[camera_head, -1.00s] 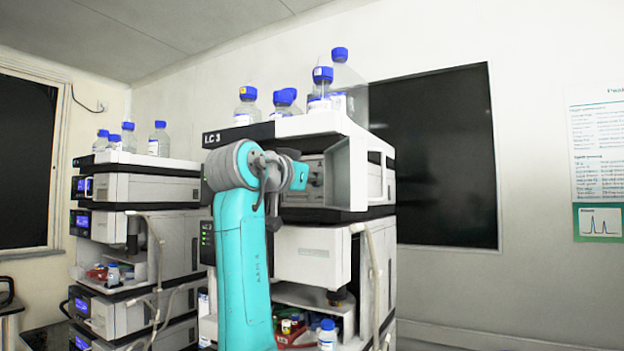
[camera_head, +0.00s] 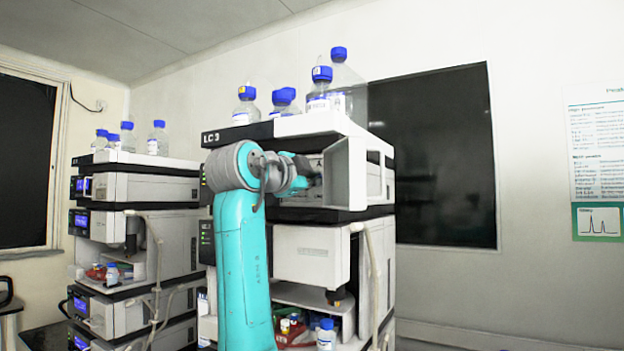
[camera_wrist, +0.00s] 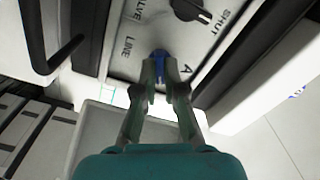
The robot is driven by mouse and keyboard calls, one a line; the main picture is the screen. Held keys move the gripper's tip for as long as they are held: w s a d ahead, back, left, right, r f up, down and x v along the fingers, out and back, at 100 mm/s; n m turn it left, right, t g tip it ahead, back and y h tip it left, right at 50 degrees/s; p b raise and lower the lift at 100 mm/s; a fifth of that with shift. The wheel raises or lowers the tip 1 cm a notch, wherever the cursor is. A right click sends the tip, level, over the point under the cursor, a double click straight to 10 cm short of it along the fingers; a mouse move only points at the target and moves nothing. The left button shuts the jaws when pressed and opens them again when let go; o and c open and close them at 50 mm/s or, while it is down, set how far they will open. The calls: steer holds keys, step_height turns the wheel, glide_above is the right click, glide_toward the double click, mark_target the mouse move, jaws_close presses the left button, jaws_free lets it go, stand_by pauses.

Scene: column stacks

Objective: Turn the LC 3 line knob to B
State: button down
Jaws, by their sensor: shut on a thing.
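The LC 3 stack (camera_head: 297,255) stands in the middle of the head view, its name on the top unit. The blue line knob (camera_wrist: 158,54) is on a pale panel in the wrist view, between the words LINE and A. My gripper (camera_wrist: 166,72) is shut on this knob, with one finger on each side. The fingers hide much of the knob, so I cannot tell where it points. No B mark is visible. In the head view my arm reaches into the open-fronted top unit, and the knob cannot be made out.
A black valve knob (camera_wrist: 190,9) sits near the word SHUT, above the blue knob in the wrist view. A white open door (camera_head: 343,173) stands right of my arm. Blue-capped bottles (camera_head: 246,105) stand on top. Another stack (camera_head: 150,187) is at left.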

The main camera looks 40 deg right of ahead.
steer(key=m, duration=0.5)
steer(key=shift+f, duration=0.15)
stand_by(0.3)
steer(key=c, duration=1.5)
jaws_free()
steer(key=shift+c, duration=0.2)
steer(key=shift+a, duration=0.1)
steer(key=v, duration=1.1)
steer(key=shift+s+a, duration=0.15)
steer(key=shift+a, duration=0.25)
